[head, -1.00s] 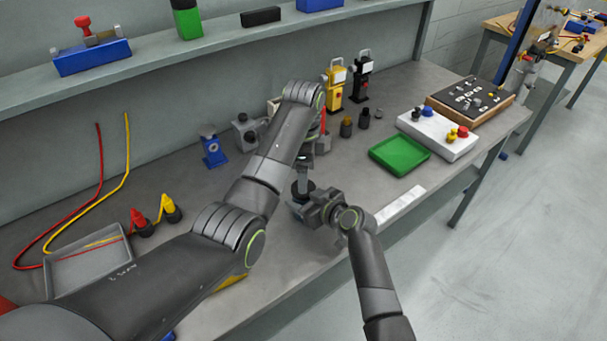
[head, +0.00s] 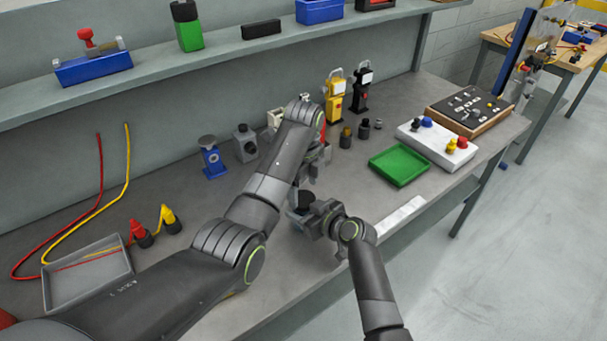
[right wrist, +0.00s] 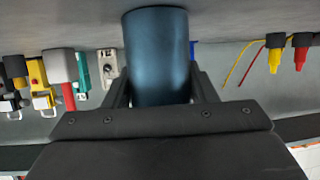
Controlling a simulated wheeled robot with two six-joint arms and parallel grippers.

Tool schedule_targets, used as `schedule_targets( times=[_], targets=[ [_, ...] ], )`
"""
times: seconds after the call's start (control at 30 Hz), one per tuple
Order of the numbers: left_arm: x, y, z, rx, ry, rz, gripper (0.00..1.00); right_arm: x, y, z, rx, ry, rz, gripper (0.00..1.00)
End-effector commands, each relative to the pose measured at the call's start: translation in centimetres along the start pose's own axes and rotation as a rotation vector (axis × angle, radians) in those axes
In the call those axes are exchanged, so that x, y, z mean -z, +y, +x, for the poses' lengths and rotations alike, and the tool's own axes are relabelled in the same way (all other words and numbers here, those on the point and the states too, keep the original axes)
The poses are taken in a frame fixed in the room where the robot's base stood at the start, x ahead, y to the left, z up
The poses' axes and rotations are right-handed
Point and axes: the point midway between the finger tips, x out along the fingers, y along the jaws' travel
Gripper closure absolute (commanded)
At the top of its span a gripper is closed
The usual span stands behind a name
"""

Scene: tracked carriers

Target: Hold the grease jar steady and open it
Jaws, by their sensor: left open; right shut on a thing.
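The grease jar (right wrist: 157,55) is a dark blue cylinder between the fingers of my right gripper in the right wrist view, which looks upside down. In the head view its dark round top (head: 304,197) shows just beyond my right gripper (head: 312,212), which is shut on the jar. My left gripper (head: 311,180) is open behind and a little above the jar, apart from its top, and partly hidden by its own arm. The jar's top is hidden in the wrist view. I cannot tell whether the dark top is a lid.
A green tray (head: 376,174) and a white box with coloured knobs (head: 421,147) are to the right. A grey tray (head: 60,299), cables and plugs lie left. A blue stand (head: 211,160) and yellow device (head: 333,103) stand behind. The bench's front edge is close.

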Motion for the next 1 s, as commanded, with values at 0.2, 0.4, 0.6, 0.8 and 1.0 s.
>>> schedule_targets(
  times=[0.2, 0.4, 0.6, 0.8, 1.0],
  targets=[
    [0.0, 0.0, 2.3, -0.001, -0.001, -0.001, 0.27, 0.0, 0.0, 0.0, 0.001, 0.0, 0.001, 1.0],
    [0.0, 0.0, 2.7, 0.0, -0.001, -0.001, 0.27, 0.0, 0.0, 0.0, 0.001, 0.0, 0.001, 1.0],
    [0.0, 0.0, 2.7, 0.0, -0.001, -0.001, 0.35, 0.0, 0.0, 0.0, 0.001, 0.0, 0.001, 1.0],
    [0.0, 0.0, 2.6, 0.0, -0.001, -0.001, 0.61, 0.0, 0.0, 0.0, 0.001, 0.0, 0.001, 1.0],
    [0.0, 0.0, 2.6, 0.0, -0.001, -0.024, 0.73, 0.0, 0.0, 0.0, 0.001, 0.0, 0.001, 1.0]
  ],
)
